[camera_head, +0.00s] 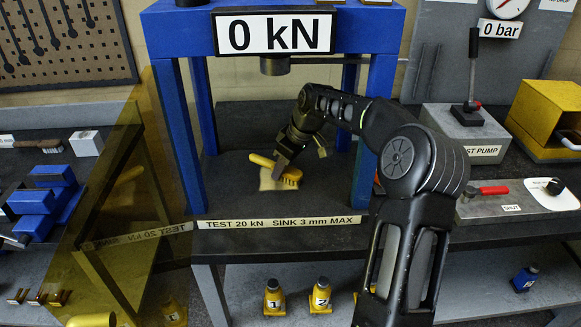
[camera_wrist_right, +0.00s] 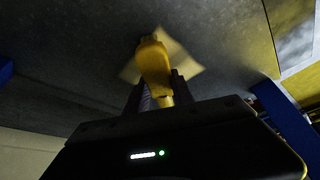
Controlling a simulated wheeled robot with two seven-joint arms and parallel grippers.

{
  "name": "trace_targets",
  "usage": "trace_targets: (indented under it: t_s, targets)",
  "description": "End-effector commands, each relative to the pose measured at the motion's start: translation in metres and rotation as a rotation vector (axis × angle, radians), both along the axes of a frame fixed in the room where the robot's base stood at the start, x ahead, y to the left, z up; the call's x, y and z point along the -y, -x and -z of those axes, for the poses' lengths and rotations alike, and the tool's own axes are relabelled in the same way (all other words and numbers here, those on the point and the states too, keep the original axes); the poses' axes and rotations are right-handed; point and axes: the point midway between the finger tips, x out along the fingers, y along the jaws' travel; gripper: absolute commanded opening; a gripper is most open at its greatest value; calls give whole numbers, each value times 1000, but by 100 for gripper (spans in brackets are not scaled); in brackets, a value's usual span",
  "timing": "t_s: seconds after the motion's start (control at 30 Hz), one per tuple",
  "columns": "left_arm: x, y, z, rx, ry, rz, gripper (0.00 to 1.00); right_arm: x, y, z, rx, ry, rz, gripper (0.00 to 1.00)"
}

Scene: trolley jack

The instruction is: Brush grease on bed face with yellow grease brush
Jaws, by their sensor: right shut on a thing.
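The yellow grease brush (camera_head: 262,161) is in my right gripper (camera_head: 280,167), over the dark bed face (camera_head: 325,195) of the blue press. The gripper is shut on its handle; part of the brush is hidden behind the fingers. In the right wrist view the yellow brush (camera_wrist_right: 154,68) lies between the fingers (camera_wrist_right: 160,90). A pale, squarish patch (camera_head: 268,184) shows on the bed under the brush, and also in the wrist view (camera_wrist_right: 183,52). I cannot tell whether the bristles touch it. My left gripper is not in view.
Blue press posts (camera_head: 180,140) flank the bed, with the ram (camera_head: 274,66) above. A yellow see-through guard (camera_head: 130,210) stands open at the left. A test pump (camera_head: 468,135) and a valve block (camera_head: 515,200) are on the right.

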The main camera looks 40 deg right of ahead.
Motion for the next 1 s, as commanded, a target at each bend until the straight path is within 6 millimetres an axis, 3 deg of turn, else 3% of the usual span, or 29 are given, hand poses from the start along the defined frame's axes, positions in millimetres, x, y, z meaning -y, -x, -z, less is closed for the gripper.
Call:
trace_targets:
  t_s: [0.53, 1.0]
  targets:
    - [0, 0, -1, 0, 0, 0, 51, -8, -7, -1, 2, 0, -1, 0]
    - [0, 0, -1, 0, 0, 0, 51, -35, -27, 1, 1, 0, -1, 0]
